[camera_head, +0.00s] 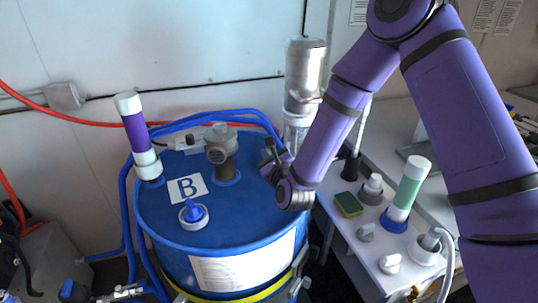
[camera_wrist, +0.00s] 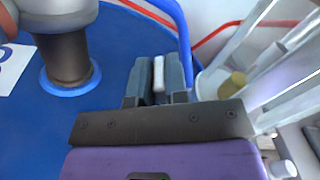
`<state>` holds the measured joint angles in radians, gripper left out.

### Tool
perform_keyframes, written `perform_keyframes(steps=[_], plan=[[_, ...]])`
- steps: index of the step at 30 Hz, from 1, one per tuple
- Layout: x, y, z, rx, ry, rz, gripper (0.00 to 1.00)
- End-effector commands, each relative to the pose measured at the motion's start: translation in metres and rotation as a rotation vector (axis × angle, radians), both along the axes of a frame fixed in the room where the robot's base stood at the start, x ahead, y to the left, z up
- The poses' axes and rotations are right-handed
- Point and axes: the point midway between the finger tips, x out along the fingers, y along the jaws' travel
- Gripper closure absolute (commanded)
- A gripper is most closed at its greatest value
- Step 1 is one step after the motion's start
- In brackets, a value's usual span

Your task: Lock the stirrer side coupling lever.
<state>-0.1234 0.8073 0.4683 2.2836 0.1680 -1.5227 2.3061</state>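My gripper (camera_wrist: 158,72) is over the right rear part of the blue drum (camera_head: 245,237), beside the clear stirrer housing (camera_head: 297,128). It also shows in the head view (camera_head: 268,150), small and partly behind my wrist. In the wrist view its two dark fingers are close together, with a narrow pale lever-like piece (camera_wrist: 158,75) filling the gap between them. The gripper appears shut on this piece. The joint of the lever and the rest of the coupling are hidden behind the fingers, so I cannot tell the lever's angle.
A grey-brown pipe fitting (camera_head: 222,155) stands on the drum, left of my gripper. A blue hose (camera_wrist: 182,35) runs close behind the fingers. A purple and white cylinder (camera_head: 137,135) stands at the drum's left. A side table (camera_head: 352,228) holds a sponge (camera_head: 348,204) and several fittings.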

Motion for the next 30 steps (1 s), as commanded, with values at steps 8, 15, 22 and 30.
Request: perform_keyframes(steps=[8, 15, 22, 30], plan=[[0.001, -0.002, 0.0, -0.003, -0.001, -0.004, 0.62], [-0.011, -0.005, -0.001, -0.002, 0.0, -0.004, 0.62], [-0.051, -0.016, -0.001, -0.003, 0.001, -0.002, 0.62], [-0.091, -0.029, -0.001, -0.004, 0.002, -0.004, 0.62]])
